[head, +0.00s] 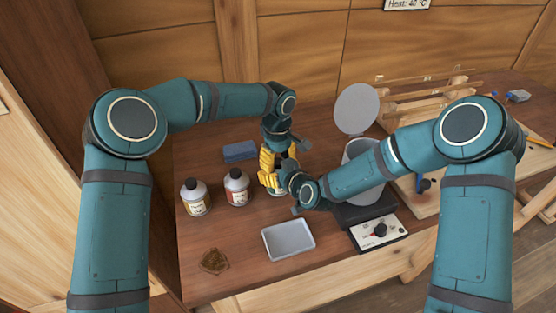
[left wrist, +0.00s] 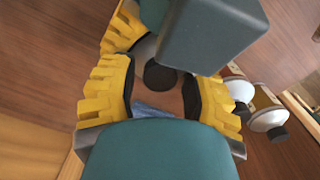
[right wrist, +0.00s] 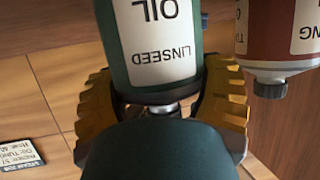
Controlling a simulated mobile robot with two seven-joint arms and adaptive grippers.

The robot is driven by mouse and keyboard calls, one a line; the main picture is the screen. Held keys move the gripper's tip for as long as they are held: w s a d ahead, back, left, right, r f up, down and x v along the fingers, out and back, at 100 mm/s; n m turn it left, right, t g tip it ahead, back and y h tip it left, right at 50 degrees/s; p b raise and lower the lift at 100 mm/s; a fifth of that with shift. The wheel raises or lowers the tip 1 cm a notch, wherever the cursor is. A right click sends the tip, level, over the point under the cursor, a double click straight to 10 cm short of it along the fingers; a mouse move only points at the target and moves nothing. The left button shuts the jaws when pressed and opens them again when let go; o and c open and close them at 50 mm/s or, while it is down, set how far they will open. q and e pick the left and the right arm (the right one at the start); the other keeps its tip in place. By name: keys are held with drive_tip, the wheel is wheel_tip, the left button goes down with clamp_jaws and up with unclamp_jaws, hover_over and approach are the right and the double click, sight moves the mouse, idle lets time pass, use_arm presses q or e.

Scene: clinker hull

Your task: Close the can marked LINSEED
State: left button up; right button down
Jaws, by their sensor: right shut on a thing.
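The dark green can marked LINSEED OIL (right wrist: 155,45) fills the top middle of the right wrist view, its label upside down there. My right gripper (right wrist: 160,95) is shut on it, one yellow finger on each side. A bare silvery neck (right wrist: 160,108) shows at its top end. My left gripper (left wrist: 160,92) is open above it. A dark round cap (left wrist: 160,76) shows between its fingers, with gaps at both sides; I cannot tell whether it sits on the neck. In the head view the grippers meet, and the arms hide most of the can.
Two capped bottles (head: 195,198) (head: 236,188) stand left of the grippers. A blue block (head: 240,151) lies behind them. A pale tray (head: 288,239) and a brown patch (head: 214,261) lie in front. A hotplate with a dial (head: 380,232) stands right.

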idle(0.3)
use_arm(q)
drive_tip(key=shift+r, duration=2.25)
drive_tip(key=shift+r, duration=1.8)
drive_tip(key=shift+c, duration=0.5)
drive_tip(key=shift+f, duration=0.1)
drive_tip(key=shift+f, duration=4)
clamp_jaws()
